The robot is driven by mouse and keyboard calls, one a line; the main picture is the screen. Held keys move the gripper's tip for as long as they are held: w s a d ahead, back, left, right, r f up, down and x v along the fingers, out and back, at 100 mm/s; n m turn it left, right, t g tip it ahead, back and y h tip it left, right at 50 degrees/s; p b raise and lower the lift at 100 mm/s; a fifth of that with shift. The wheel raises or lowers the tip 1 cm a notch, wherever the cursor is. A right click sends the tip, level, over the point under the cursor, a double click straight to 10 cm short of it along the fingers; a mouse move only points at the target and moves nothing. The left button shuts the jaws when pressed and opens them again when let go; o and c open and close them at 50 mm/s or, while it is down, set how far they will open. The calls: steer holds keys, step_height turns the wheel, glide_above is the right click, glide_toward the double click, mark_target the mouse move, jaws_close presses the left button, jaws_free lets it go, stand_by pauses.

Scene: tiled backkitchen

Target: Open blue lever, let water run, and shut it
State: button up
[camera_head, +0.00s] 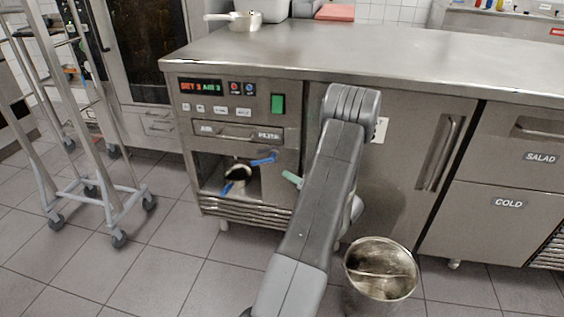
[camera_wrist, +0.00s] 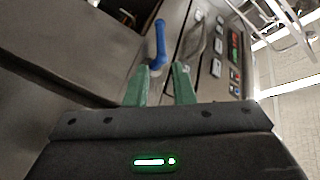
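A second blue part (camera_head: 227,188) shows lower left in the recess, beside a dark round opening. My gripper shows in the head view only as a green fingertip (camera_head: 292,179), below and right of the upper lever; my arm hides the rest. A blue lever (camera_wrist: 160,42) stands just beyond the fingertips. I see no running water.
A metal bucket (camera_head: 381,270) stands on the floor right of my arm. A wheeled rack (camera_head: 95,180) is at left. The counter top (camera_head: 400,65) is mostly clear, with a pan (camera_head: 245,20) at its back left. Tiled floor is free in front.

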mark_target(262, 162)
steer(key=b+x, duration=0.3)
steer(key=x, duration=1)
steer(key=shift+w+a, duration=0.2)
steer(key=shift+a, duration=0.2)
jaws_close()
